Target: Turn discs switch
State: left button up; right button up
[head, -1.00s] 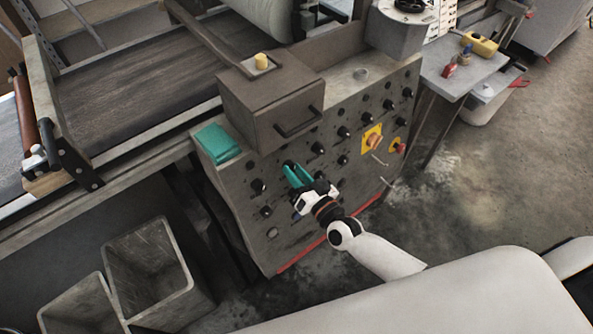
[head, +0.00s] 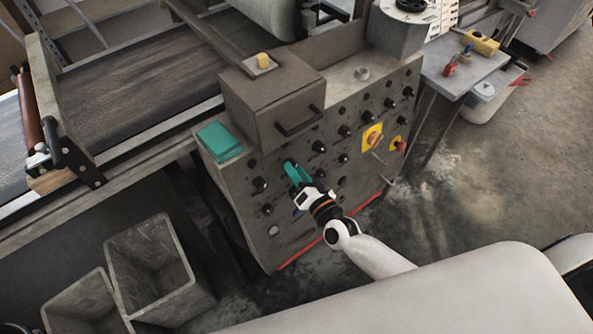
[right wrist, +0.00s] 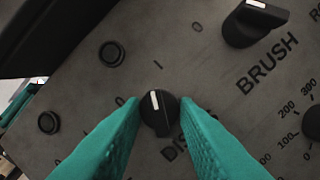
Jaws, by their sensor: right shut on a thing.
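The discs switch (right wrist: 159,113) is a round black knob with a white pointer line on the grey control panel (head: 225,190). In the right wrist view it sits between the two teal fingertips of my right gripper (right wrist: 157,115), which is shut on it. The white line points up and slightly left. The label under it is partly covered by the fingers; "DIS" shows. In the head view my right gripper (head: 297,172) reaches the panel's front, and its fingers hide the switch. My left gripper is not in view.
A black BRUSH switch (right wrist: 250,22) is at the upper right in the right wrist view, with round black buttons (right wrist: 112,54) to the left. In the head view, a brown box with a handle (head: 275,95) juts out above, and a yellow-backed switch (head: 372,137) is to the right.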

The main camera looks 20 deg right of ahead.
jog(key=o, duration=1)
jog(key=shift+c, duration=0.2)
jog(key=b+v, duration=0.1)
jog(key=v, duration=1.1)
jog(key=s+d+f+n+g+h, duration=0.1)
jog(key=s+f+n+g, duration=0.15)
jog(key=f, duration=0.55)
jog(key=s+d+f+n+g, duration=0.1)
jog(key=s+d+f+g, duration=0.15)
jog(key=f, duration=0.65)
jog(key=s+d+f+n+g+h, duration=0.1)
jog(key=s+f+g, duration=0.15)
jog(key=f, duration=0.55)
jog(key=s+f+n+g+h, duration=0.1)
jog(key=s+f+g, duration=0.3)
jog(key=s+f, duration=0.4)
jog(key=s+d+f+n+g+h, duration=0.1)
jog(key=s+f+g, duration=0.4)
jog(key=s, duration=1.1)
notch_tip(320, 180, down, 3)
jog(key=shift+d+n, duration=0.2)
jog(key=shift+n, duration=0.65)
